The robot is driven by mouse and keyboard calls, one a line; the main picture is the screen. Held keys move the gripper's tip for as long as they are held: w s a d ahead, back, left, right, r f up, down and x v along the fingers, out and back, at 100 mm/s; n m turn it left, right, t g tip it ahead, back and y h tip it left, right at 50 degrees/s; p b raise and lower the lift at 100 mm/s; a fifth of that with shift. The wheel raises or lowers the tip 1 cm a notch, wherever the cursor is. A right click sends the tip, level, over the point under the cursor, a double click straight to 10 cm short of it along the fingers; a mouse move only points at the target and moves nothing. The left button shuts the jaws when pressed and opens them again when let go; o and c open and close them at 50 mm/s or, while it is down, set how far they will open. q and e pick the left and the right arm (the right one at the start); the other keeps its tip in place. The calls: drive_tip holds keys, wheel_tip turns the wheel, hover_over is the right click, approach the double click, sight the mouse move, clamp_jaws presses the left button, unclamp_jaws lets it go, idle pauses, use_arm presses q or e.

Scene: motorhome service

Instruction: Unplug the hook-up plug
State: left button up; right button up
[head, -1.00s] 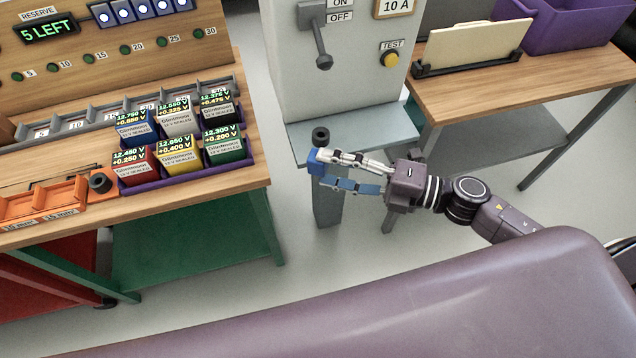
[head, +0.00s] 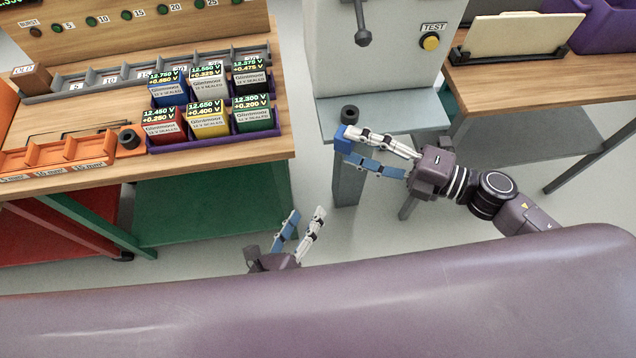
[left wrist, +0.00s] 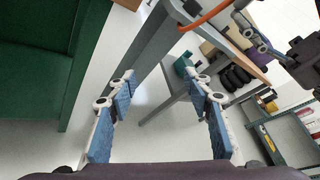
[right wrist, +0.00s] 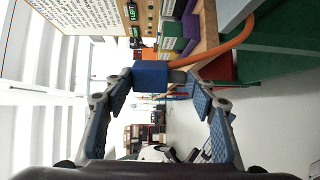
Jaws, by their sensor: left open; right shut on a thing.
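The hook-up plug appears as a blue block at the front of the grey pedestal's ledge (head: 385,114), beside a black round piece (head: 349,114). My right gripper (head: 350,148) is shut on the blue plug (head: 343,136). In the right wrist view the blue plug (right wrist: 150,74) sits between my fingertips, with a short grey part and an orange cable (right wrist: 236,43) to its right. I cannot tell whether the plug is seated in a socket. My left gripper (head: 303,222) is open and empty, low in front of the green bench. Its fingers also show in the left wrist view (left wrist: 166,88).
The pedestal has a lever (head: 362,37) and a yellow TEST button (head: 430,43). A wooden bench with batteries in a purple tray (head: 215,143) stands left. Another table (head: 560,75) stands right. An orange cable (left wrist: 205,15) crosses above my left gripper.

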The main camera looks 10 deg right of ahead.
sight(342, 144)
use_arm(q)
drive_tip(key=d+r+m+t+h, duration=0.25)
drive_tip(key=r+m, duration=0.55)
drive_tip(key=r, duration=0.9)
drive_tip(key=x, duration=1.1)
drive_tip(key=shift+d, duration=0.65)
drive_tip(key=shift+c, duration=0.5)
drive_tip(key=c, duration=1)
clamp_jaws()
use_arm(e)
drive_tip(key=o, duration=1.5)
